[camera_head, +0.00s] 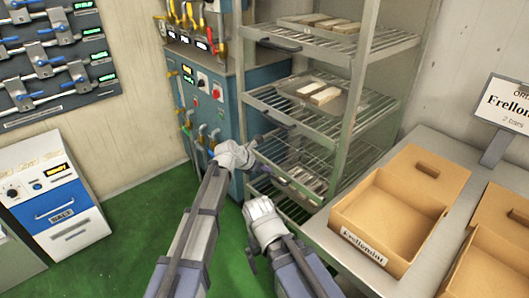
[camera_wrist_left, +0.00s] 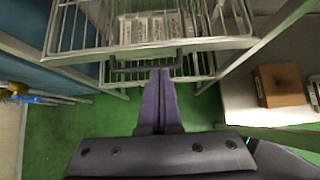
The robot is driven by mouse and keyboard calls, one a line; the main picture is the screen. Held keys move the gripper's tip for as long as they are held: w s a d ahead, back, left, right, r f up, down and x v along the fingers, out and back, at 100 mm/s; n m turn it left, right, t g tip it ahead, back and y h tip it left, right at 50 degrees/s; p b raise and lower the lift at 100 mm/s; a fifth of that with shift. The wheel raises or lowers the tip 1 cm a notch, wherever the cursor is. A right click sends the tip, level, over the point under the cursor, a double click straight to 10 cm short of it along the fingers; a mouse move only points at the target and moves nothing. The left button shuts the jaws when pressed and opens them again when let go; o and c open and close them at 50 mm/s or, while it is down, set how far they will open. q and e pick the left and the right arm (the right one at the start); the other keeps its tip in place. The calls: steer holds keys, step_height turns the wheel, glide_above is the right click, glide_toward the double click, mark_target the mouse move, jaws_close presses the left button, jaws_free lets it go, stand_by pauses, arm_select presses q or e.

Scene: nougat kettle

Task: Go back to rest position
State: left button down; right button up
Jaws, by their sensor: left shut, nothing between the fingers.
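My left gripper (camera_wrist_left: 161,75) is shut and empty in the left wrist view, its purple fingers together. Its tips are close to the dark handle (camera_wrist_left: 146,61) of a wire shelf of the metal rack; I cannot tell if they touch. In the head view my left arm reaches up to the rack (camera_head: 357,75), and its fingers show only faintly beside a lower shelf. My right arm's pale wrist is in the bottom middle of the head view, left of the worktable. Its fingers cannot be made out.
The rack's wire shelves (camera_head: 385,101) hold trays with pale bars (camera_head: 325,96). A worktable (camera_head: 416,251) at right carries cardboard boxes (camera_head: 384,235) and a sign (camera_head: 507,104). A blue control cabinet (camera_head: 206,94) stands left of the rack. Green floor (camera_head: 130,217) is clear at left.

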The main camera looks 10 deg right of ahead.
arm_select(q)
steer(key=s+a+f+m+g+y, duration=0.2)
steer(key=s+a+f+m+y, duration=0.15)
steer(key=s+a+m, duration=0.95)
steer(key=s+a+f+m+g+y, duration=0.2)
steer(key=s+a+f+m+y, duration=0.15)
steer(key=s+a+m, duration=0.95)
steer(key=s+d+m+g+y, duration=0.1)
steer(key=s+d+m, duration=0.2)
steer(key=s+d, duration=0.55)
step_height(320, 180, up, 16)
steer(key=w+d+p, duration=0.1)
steer(key=d+p, duration=0.1)
steer(key=p, duration=1.3)
steer(key=shift+w+d+r+p, duration=0.15)
steer(key=shift+w+d+p, duration=0.15)
steer(key=shift+w, duration=0.1)
